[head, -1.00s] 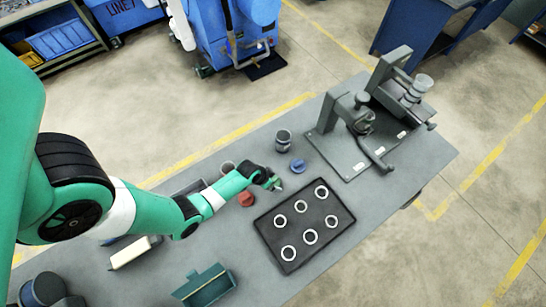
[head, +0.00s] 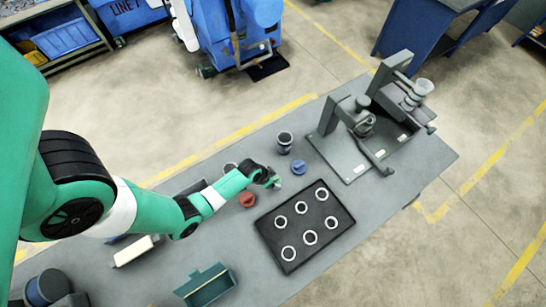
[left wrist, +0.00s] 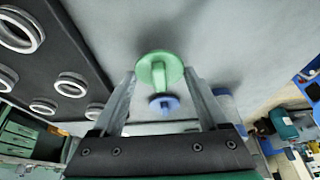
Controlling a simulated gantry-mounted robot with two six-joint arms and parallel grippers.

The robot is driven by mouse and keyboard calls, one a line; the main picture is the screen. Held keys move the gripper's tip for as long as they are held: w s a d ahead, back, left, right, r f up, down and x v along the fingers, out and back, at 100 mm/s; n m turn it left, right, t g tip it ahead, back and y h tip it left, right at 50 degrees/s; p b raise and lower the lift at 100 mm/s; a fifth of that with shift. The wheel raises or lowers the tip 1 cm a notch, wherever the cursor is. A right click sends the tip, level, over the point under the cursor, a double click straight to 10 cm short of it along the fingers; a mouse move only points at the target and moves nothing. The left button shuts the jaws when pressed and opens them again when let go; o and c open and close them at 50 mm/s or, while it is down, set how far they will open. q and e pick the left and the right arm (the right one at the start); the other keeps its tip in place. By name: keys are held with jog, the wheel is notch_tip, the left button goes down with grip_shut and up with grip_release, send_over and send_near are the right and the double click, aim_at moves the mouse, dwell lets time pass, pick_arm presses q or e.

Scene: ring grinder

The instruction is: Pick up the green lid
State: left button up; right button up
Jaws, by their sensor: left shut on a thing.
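The green lid (left wrist: 158,68) is a round disc with a raised bar grip. My right gripper is in neither view.
A black tray (head: 263,226) with several pale rings lies just right of the gripper. The grey grinder fixture (head: 347,160) is farther right.

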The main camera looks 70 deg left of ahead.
pick_arm(q)
jog(key=s+d+r+p, duration=0.2)
jog(key=d+r+p, duration=0.8)
jog(key=d, duration=0.4)
jog(key=shift+r, duration=0.4)
